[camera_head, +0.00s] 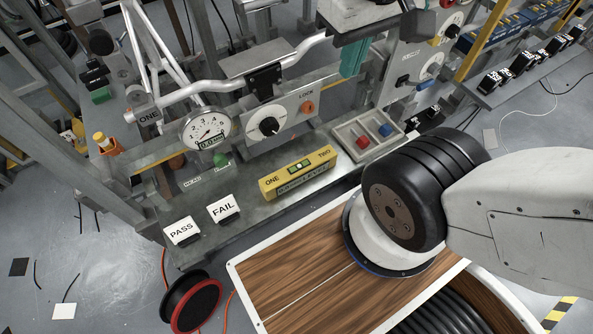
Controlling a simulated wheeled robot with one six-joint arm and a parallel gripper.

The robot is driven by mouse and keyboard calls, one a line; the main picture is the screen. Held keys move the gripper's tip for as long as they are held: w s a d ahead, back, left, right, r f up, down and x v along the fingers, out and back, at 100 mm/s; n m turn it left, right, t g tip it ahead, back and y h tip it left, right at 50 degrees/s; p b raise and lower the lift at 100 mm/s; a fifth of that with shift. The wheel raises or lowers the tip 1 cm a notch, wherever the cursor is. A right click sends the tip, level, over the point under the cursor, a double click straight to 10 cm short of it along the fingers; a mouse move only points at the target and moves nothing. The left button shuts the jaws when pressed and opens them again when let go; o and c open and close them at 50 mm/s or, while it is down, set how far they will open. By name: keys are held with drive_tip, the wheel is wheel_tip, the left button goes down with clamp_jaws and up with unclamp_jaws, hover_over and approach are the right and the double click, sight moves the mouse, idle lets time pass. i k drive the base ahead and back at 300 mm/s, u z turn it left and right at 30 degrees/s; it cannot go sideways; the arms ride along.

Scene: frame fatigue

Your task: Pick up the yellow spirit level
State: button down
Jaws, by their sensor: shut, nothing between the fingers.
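The yellow spirit level (324,160) lies on the grey metal bench, tilted up to the right in the picture. My arm's white link and black joint cover the right side of the view, just right of and nearer than the level. My gripper does not show in this view, so its fingers and their place relative to the level are hidden.
PASS (182,231) and FAIL (223,208) cards stand left of the level. A red-rimmed reel (192,303) is front left.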

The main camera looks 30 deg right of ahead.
sight(273, 184)
drive_tip(key=u, duration=1.95)
drive_tip(key=k, duration=1.05)
drive_tip(key=z, duration=1.9)
